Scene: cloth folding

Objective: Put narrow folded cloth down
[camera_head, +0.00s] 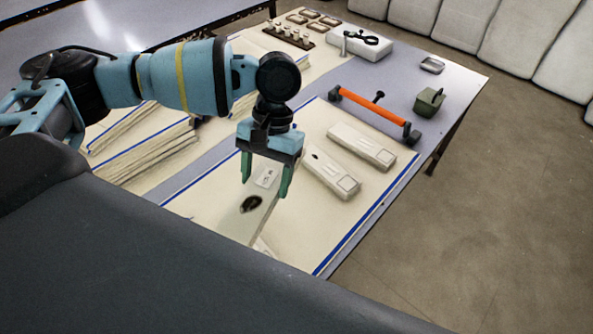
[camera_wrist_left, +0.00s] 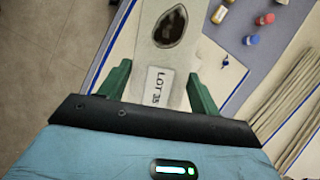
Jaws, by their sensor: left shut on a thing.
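My left gripper (camera_head: 264,184) is over the cream mat (camera_head: 296,245) with its green fingers pointing down. It is shut on a narrow folded cloth (camera_head: 257,207), pale with a dark oval stain and a small printed label. In the left wrist view the cloth (camera_wrist_left: 176,55) runs up from between the fingers (camera_wrist_left: 161,88). The cloth's lower end reaches down toward the mat; I cannot tell whether it touches. Two similar narrow folded cloths lie side by side on the mat, one nearer (camera_head: 328,174) and one farther (camera_head: 361,146). My right gripper is not in view.
An orange-handled bar (camera_head: 372,112) lies beyond the cloths. A green box (camera_head: 429,101) and a small metal dish (camera_head: 432,65) are near the table's right edge. Stacked cloth (camera_head: 150,150) lies to the left. Small bottles (camera_head: 288,36) stand at the back.

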